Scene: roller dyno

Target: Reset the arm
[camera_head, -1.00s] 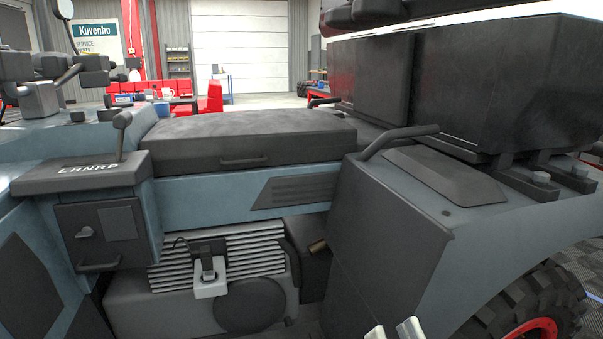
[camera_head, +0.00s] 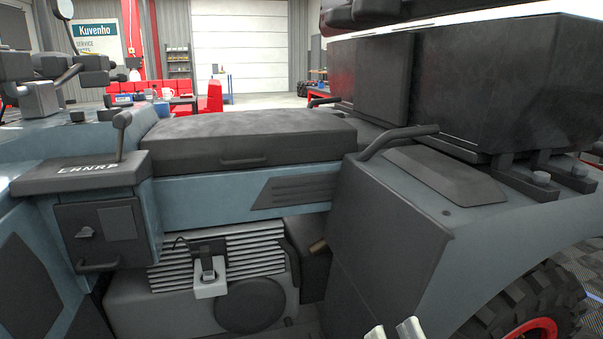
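My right gripper (camera_head: 394,332) shows only as two pale metal fingertips at the bottom edge, right of the middle. The fingertips stand apart with nothing between them, so it looks open and empty. They appear in front of the lower part of the vehicle's dark grey side panel (camera_head: 375,230); I cannot tell the distance to it. The rest of my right arm is out of the picture. My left gripper and arm are not in view.
A blue-grey vehicle fills the view.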

